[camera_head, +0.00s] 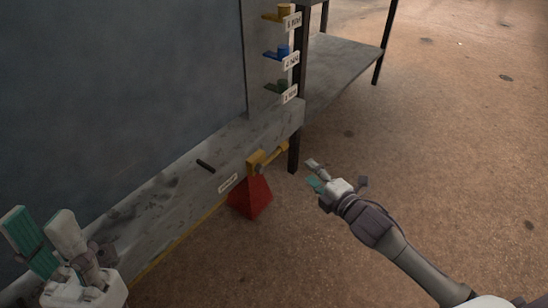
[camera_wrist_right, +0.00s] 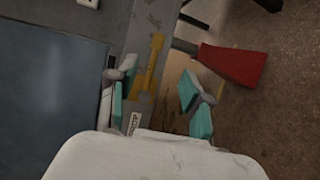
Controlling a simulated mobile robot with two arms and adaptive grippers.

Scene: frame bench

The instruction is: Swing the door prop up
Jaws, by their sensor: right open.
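A yellow bar-like prop (camera_head: 268,158) is on the front face of the grey bench, near its right corner; its right end slants up. A red wedge-shaped piece (camera_head: 250,197) is just below it; I cannot tell whether they are joined. In the right wrist view, the yellow bar (camera_wrist_right: 152,68) appears between my fingers and the red piece (camera_wrist_right: 232,64) beyond the right finger. My right gripper (camera_head: 314,174) is open and empty, to the right of the bar and apart from it. My left gripper (camera_head: 42,225) has its fingers apart and empty, at the lower left.
A small label (camera_head: 228,183) and a dark peg (camera_head: 205,166) are on the bench (camera_head: 160,195), left of the bar. A panel above carries yellow, blue and green labelled levers (camera_head: 280,53). A dark bench leg (camera_head: 294,152) stands close behind the bar. The floor (camera_head: 430,150) at right is clear.

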